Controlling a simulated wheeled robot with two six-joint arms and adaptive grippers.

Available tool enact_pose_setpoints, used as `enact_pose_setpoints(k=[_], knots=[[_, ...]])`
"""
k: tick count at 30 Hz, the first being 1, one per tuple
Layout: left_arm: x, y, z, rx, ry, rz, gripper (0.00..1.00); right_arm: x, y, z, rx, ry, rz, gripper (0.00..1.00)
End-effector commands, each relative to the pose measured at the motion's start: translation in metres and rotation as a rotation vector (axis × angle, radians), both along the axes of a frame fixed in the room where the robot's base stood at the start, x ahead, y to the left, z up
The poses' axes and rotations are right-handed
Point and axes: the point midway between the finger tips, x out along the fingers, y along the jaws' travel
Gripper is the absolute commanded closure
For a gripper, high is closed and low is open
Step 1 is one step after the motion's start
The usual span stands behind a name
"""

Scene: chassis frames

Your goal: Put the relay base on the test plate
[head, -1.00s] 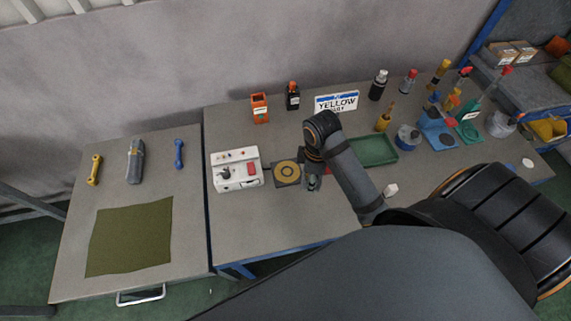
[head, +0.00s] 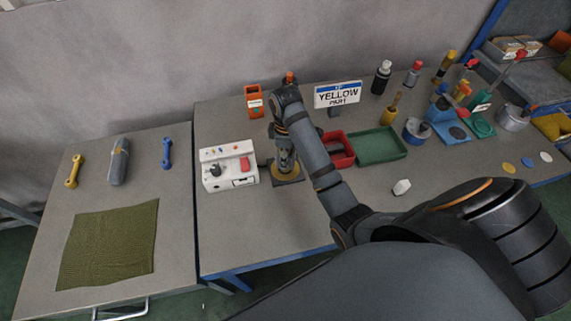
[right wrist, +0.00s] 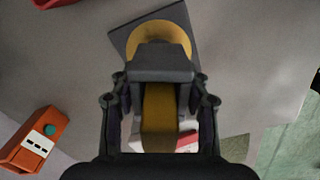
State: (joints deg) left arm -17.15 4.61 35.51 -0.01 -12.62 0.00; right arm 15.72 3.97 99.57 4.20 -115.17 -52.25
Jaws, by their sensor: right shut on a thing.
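The test plate (head: 289,181) is a dark square with a yellow disc, lying beside the white tester on the middle table. It also shows in the right wrist view (right wrist: 124,38). My right gripper (head: 287,163) points down over the plate. In the right wrist view the right gripper (right wrist: 160,88) is shut on a dark grey block with a yellow part, which looks like the relay base (right wrist: 162,65). The block overlaps the yellow disc in that view; I cannot tell whether it touches the plate. My left gripper is not in view.
The white tester (head: 228,168) with a red button stands just left of the plate. An orange box (head: 253,103) stands behind. A red tray (head: 349,150) and a green tray (head: 380,158) lie to the right. A small white piece (head: 402,187) lies nearer me.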

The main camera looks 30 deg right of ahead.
Motion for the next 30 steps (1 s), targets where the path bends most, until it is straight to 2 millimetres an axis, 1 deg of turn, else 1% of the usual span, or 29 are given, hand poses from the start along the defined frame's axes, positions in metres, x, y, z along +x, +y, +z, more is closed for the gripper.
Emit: enact_pose_setpoints(k=[1, 3, 5, 16, 17, 21, 30], knots=[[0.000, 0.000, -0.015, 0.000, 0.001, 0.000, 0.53, 0.004, 0.000, -0.014, 0.000, 0.000, 0.000, 0.90], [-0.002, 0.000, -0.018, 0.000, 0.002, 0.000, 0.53, 0.002, 0.000, -0.026, 0.000, 0.003, 0.000, 0.90], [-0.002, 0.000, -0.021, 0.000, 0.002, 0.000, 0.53, 0.002, 0.000, -0.035, 0.000, 0.001, 0.000, 0.90], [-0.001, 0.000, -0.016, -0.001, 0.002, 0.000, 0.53, 0.002, 0.000, -0.036, 0.001, 0.001, 0.000, 0.90], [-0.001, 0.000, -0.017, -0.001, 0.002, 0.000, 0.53, 0.002, 0.000, -0.037, 0.000, 0.000, 0.000, 0.50], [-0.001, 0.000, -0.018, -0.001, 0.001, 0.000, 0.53, 0.002, 0.000, -0.037, 0.000, 0.000, 0.000, 0.31], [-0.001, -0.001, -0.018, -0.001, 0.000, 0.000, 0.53, 0.002, 0.000, -0.037, 0.000, 0.000, 0.000, 0.31]])
